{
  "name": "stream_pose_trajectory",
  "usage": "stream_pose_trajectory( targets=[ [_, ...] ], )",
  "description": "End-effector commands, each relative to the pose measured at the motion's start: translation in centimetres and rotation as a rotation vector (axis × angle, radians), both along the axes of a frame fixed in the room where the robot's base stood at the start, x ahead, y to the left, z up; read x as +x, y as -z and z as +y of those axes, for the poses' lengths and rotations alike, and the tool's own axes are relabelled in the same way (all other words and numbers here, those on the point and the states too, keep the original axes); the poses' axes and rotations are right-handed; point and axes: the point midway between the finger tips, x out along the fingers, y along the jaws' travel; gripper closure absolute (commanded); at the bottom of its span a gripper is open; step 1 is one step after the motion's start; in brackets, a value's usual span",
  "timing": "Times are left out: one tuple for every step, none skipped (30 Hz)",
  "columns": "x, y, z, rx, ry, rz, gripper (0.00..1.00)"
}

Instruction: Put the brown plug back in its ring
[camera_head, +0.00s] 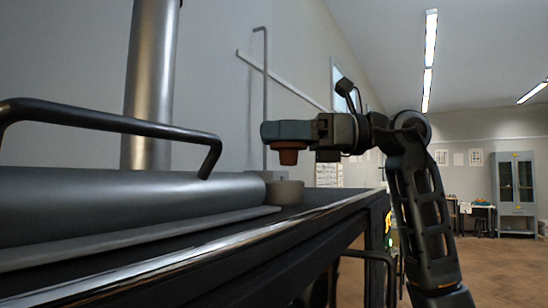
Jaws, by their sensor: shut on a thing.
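The brown plug (288,155) hangs below my gripper (286,136) in the head view, narrow end down. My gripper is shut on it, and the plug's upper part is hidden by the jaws. There is a visible gap between the plug's lower end and the ring's top. The ring's opening is not visible from this low angle, so I cannot tell whether the plug is centred over it.
A large grey metal cylinder (130,200) with a black bar handle (110,122) lies left of the ring. A steel pipe (150,80) rises behind it. The bench's metal front edge (215,250) runs beside my arm. A grey cabinet (515,185) stands far right.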

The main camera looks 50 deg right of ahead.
Motion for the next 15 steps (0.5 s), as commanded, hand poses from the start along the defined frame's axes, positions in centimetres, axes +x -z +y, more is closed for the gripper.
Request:
stream_pose_trajectory(
  targets=[
    [0.1,0.2,0.5,0.001,-0.001,-0.001,0.82],
    [0.2,0.3,0.6,0.001,0.000,-0.001,0.82],
    [0.3,0.4,0.8,0.001,0.001,-0.001,0.82],
    [0.3,0.5,0.9,0.001,0.001,-0.001,0.82],
    [0.3,0.7,0.9,0.001,0.001,0.000,0.82],
    [0.4,1.0,0.9,0.002,0.001,0.001,0.82],
    [0.4,1.2,0.9,0.002,0.001,0.001,0.82],
    [0.4,1.5,0.9,0.003,0.001,0.001,0.82],
    [0.3,2.1,0.9,0.005,0.001,0.002,0.82],
    [0.3,2.4,0.9,0.004,0.000,0.001,0.82],
    [0.3,2.8,1.0,0.004,0.000,0.001,0.82],
    [0.4,3.3,0.9,0.005,0.001,0.002,0.82],
    [0.4,3.6,0.9,0.004,0.001,0.001,0.82],
    [0.4,3.9,0.9,0.004,0.001,0.001,0.82],
    [0.4,4.2,0.9,0.003,0.001,0.000,0.82]
  ],
)
